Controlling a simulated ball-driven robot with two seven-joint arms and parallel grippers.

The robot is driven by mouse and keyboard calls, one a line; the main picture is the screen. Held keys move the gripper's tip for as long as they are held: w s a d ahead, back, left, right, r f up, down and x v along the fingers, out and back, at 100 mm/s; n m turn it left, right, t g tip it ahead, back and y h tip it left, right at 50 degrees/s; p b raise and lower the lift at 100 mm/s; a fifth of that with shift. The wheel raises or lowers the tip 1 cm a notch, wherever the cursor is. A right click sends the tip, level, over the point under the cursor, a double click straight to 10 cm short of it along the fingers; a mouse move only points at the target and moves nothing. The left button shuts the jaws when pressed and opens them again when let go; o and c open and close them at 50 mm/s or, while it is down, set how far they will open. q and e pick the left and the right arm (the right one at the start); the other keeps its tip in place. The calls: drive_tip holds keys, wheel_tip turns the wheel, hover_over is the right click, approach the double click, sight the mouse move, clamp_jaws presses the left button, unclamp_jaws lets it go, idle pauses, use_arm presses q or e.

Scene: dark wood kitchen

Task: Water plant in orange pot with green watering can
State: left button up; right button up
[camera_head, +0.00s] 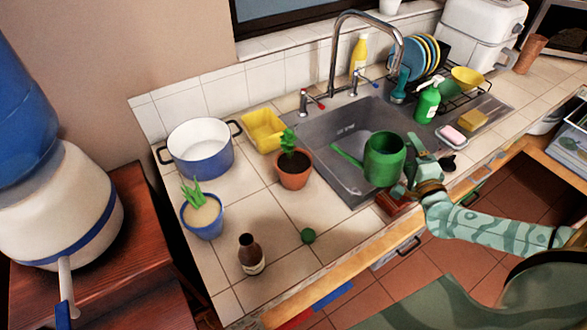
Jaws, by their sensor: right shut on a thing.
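The green watering can (384,160) is held upright over the front right part of the sink, its spout pointing left toward the orange pot. My right gripper (412,165) is at the can's right side and shut on it; the can's handle is mostly hidden by the gripper. The orange pot (294,178) stands on the tiled counter left of the sink. It holds dark soil and a small green plant (289,142). The spout tip is a short way right of the pot, apart from it. My left gripper is not in view.
A white-blue cooking pot (201,150) and yellow container (264,131) are behind. The tall faucet (337,55) rises behind the sink (335,125).

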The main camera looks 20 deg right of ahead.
drive_tip(key=shift+s+d+m, duration=0.15)
drive_tip(key=shift+m, duration=0.35)
drive_tip(key=shift+d+b, duration=0.2)
drive_tip(key=shift+b, duration=0.2)
wheel_tip(320, 180, up, 4)
drive_tip(key=p, duration=0.5)
drive_tip(key=shift+r, duration=0.15)
drive_tip(key=shift+f, duration=0.2)
